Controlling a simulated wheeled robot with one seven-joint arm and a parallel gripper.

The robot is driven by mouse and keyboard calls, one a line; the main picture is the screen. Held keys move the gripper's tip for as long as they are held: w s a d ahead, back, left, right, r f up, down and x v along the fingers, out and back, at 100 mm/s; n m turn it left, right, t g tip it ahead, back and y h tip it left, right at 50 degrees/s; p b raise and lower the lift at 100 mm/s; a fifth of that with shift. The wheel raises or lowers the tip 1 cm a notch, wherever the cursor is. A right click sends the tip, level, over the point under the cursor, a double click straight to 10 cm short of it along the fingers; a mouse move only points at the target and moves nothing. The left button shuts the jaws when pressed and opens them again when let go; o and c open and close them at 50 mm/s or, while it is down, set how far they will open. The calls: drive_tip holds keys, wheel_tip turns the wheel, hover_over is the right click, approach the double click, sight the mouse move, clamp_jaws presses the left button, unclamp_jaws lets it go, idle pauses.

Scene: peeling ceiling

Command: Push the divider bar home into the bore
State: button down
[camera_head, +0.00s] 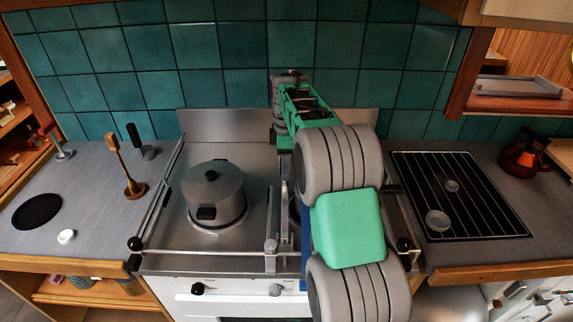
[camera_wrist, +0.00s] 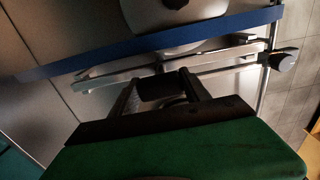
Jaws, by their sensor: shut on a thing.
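A pale metal bar, which I take to be the divider bar (camera_head: 287,210), runs front to back over the middle of the hob. In the wrist view it (camera_wrist: 225,58) lies across the picture, near a rounded metal fitting (camera_wrist: 285,60) at the front rail. My gripper (camera_wrist: 160,92) is shut on a dark piece beside the bar, apparently its grip; the exact contact is shadowed. In the head view my arm hides the gripper. I cannot make out the bore, nor whether the bar's end is in it.
A lidded pot (camera_head: 215,192) stands left of the bar. The front rail (camera_head: 205,252) edges the hob. Wooden tool (camera_head: 130,170) stands left; a black grate (camera_head: 460,195) lies right.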

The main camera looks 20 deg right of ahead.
drive_tip(key=shift+f+b, duration=0.4)
drive_tip(key=shift+f, duration=0.55)
drive_tip(key=shift+c, duration=2.2)
unclamp_jaws()
drive_tip(key=shift+r, duration=0.15)
drive_tip(key=shift+r, duration=0.4)
wheel_tip(320, 180, up, 11)
drive_tip(key=p, duration=0.3)
drive_tip(key=shift+s+r, duration=0.1)
drive_tip(key=shift+f+b, duration=0.2)
drive_tip(key=shift+b, duration=0.1)
drive_tip(key=shift+s+a+f+b, duration=0.15)
drive_tip(key=shift+s+b, duration=0.15)
drive_tip(key=shift+b, duration=0.25)
drive_tip(key=s+a+b, duration=0.2)
drive_tip(key=s+b, duration=0.4)
drive_tip(key=s, duration=0.7)
drive_tip(key=shift+a+r+b, duration=0.2)
drive_tip(key=shift+a+b, duration=0.1)
